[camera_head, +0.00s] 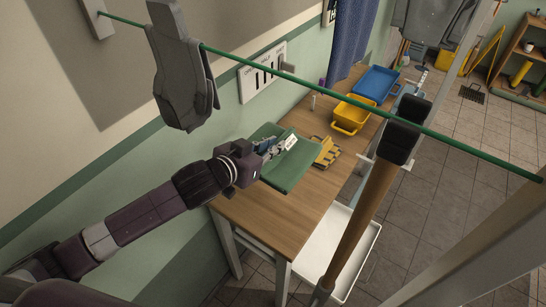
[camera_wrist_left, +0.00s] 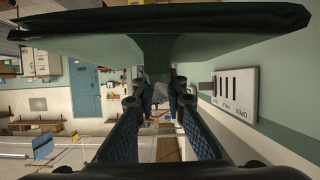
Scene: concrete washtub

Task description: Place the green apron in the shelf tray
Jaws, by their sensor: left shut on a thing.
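The green apron (camera_head: 290,174) is a folded flat bundle at the near left of the wooden table in the head view. My left gripper (camera_head: 270,149) is shut on its edge; a white label shows beside the fingers. I cannot tell whether the apron touches the tabletop. In the left wrist view, the apron (camera_wrist_left: 165,48) spreads wide across the top, pinched between the blue-grey fingers of my left gripper (camera_wrist_left: 162,92). A white tray (camera_head: 362,258) sits low under the table, partly hidden by a brown handle; its visible part looks empty. My right gripper is not in view.
The wooden table (camera_head: 265,213) also holds yellow gloves (camera_head: 327,152), a yellow bin (camera_head: 350,116) and a blue bin (camera_head: 376,82). A green line (camera_head: 300,78) crosses above, with a grey glove (camera_head: 183,75) and a brown-handled tool (camera_head: 365,207) hanging before the tray. Tiled floor lies right.

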